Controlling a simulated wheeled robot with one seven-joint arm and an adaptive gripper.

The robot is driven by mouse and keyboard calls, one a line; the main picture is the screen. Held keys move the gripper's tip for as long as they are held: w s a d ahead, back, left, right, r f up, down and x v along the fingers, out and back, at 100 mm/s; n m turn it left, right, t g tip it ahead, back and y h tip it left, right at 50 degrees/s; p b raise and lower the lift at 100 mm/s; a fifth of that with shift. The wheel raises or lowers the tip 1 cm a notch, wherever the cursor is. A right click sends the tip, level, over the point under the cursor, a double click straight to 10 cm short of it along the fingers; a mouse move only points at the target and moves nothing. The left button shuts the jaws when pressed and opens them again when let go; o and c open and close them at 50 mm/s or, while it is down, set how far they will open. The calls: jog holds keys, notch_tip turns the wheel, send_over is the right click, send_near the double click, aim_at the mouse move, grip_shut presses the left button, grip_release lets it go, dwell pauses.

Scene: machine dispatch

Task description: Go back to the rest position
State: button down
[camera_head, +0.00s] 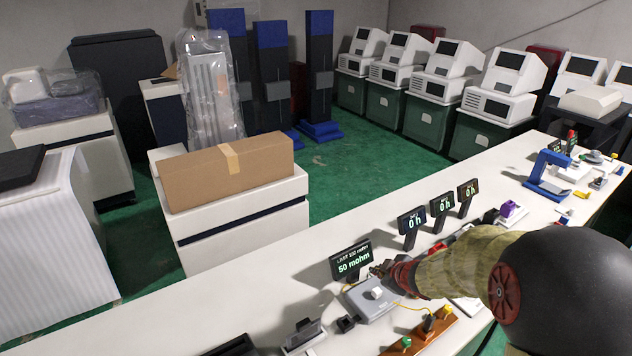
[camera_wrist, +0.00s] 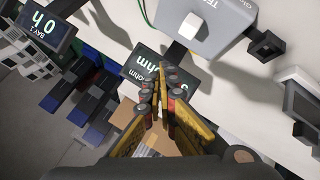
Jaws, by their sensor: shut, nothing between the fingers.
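My gripper (camera_head: 380,270) is over the white bench, beside the display reading 50 mohm (camera_head: 351,262) and above the grey tester box with a white knob (camera_head: 371,300). In the wrist view its yellow and grey fingers (camera_wrist: 163,82) are together with nothing between them. The tester box (camera_wrist: 205,28) shows at the top there, apart from the fingers. The 50 mohm display (camera_wrist: 150,66) is partly hidden behind the fingertips. My arm reaches in from the right in the head view.
Several displays reading 0 h (camera_head: 411,222) stand behind the tester. A wooden block with coloured knobs (camera_head: 422,330) lies in front of it. A blue stand (camera_head: 546,176) is farther right on the bench (camera_head: 330,235). A cardboard box (camera_head: 228,172) sits on a white cabinet beyond.

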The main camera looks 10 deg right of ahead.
jog(key=s+d+m+g+h, duration=0.45)
jog(key=s+d+m, duration=0.2)
jog(key=s, duration=0.65)
jog(key=s+a+r+m+y, duration=0.3)
jog(key=s+a+r+y, duration=0.1)
jog(key=s+a+r, duration=1.4)
jog(key=shift+r+t, duration=0.4)
jog(key=shift+t, duration=0.05)
